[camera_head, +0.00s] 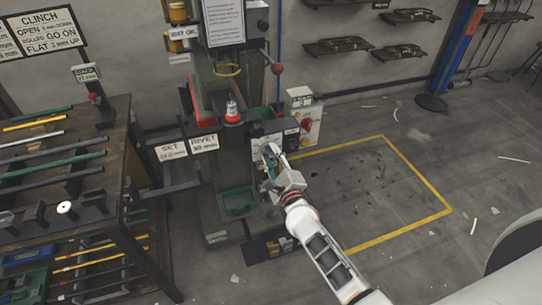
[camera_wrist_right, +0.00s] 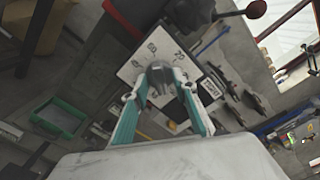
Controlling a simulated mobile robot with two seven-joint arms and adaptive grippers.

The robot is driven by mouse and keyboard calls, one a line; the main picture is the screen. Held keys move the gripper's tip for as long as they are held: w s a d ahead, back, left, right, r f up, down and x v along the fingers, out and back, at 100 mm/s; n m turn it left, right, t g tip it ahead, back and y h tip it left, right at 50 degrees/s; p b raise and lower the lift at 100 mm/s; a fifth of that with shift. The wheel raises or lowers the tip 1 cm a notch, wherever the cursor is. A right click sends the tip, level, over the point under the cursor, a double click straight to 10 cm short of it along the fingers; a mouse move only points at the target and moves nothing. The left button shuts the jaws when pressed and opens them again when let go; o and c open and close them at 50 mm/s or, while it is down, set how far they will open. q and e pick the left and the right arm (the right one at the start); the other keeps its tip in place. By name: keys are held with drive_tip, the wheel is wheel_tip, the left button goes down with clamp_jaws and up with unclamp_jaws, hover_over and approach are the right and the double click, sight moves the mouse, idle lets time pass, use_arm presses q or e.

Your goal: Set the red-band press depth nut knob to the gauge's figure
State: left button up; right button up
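The press (camera_head: 222,80) has a red band (camera_head: 232,116) under a small metal cap. On its front a white plate (camera_wrist_right: 165,62) with black marks carries a dark grey knob (camera_wrist_right: 157,78). My right gripper (camera_head: 270,168) is at this plate in the head view. In the wrist view the teal fingers of the right gripper (camera_wrist_right: 160,80) stand on both sides of the knob; I cannot tell whether they touch it. In the head view the gripper hides the knob. A gauge (camera_head: 88,73) with a small figure sign, hard to read, stands on the left bench. My left gripper is out of view.
The bench (camera_head: 118,110) at left holds several rods. SET and RIVET signs (camera_head: 188,147) stick out beside the press. A green tray (camera_head: 238,201) sits low on the press. A white box with a red knob (camera_head: 303,118) stands behind.

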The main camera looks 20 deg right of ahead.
clamp_jaws()
idle(0.3)
drive_tip(key=shift+r+n+p, duration=0.2)
drive_tip(key=shift+n+p, duration=0.55)
drive_tip(key=shift+n, duration=0.45)
drive_tip(key=n+p, duration=0.1)
drive_tip(key=n, duration=0.1)
drive_tip(key=shift+n, duration=0.3)
drive_tip(key=n+p, duration=0.2)
drive_tip(key=n, duration=0.3)
drive_tip(key=shift+f+p, duration=0.1)
drive_tip(key=shift+p, duration=0.2)
drive_tip(key=shift+n, duration=0.3)
